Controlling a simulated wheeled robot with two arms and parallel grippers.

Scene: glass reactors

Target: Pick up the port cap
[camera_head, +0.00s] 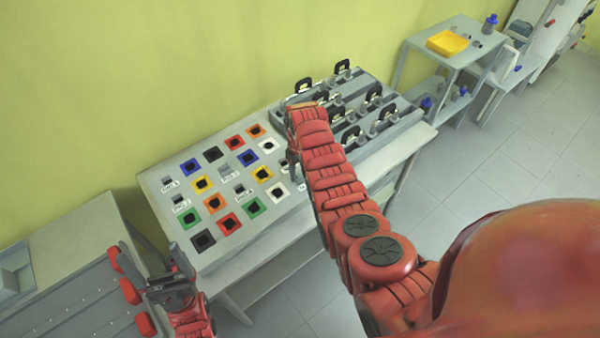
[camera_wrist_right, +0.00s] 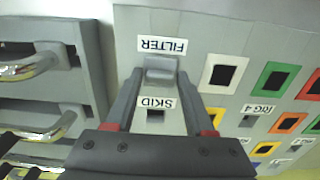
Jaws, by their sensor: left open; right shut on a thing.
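The port cap (camera_wrist_right: 160,68) is a small grey block by the FILTER label on the light grey panel. In the right wrist view my right gripper (camera_wrist_right: 158,82) is shut on it, a finger on each side. Whether the cap still touches the panel I cannot tell. In the head view my right gripper (camera_head: 295,172) points down at the panel's right part; the arm and gripper hide most of the cap there. My left gripper (camera_head: 160,272) is open and empty at the lower left, off the panel table's near left corner.
The panel (camera_head: 160,190) carries several coloured square frames with dark openings. A dark opening (camera_wrist_right: 156,116) marked SKID lies beside the cap. A grey rack (camera_head: 395,135) with several black-and-metal handles adjoins on the right. A shelf (camera_head: 470,55) with a yellow tray (camera_head: 447,42) stands further right.

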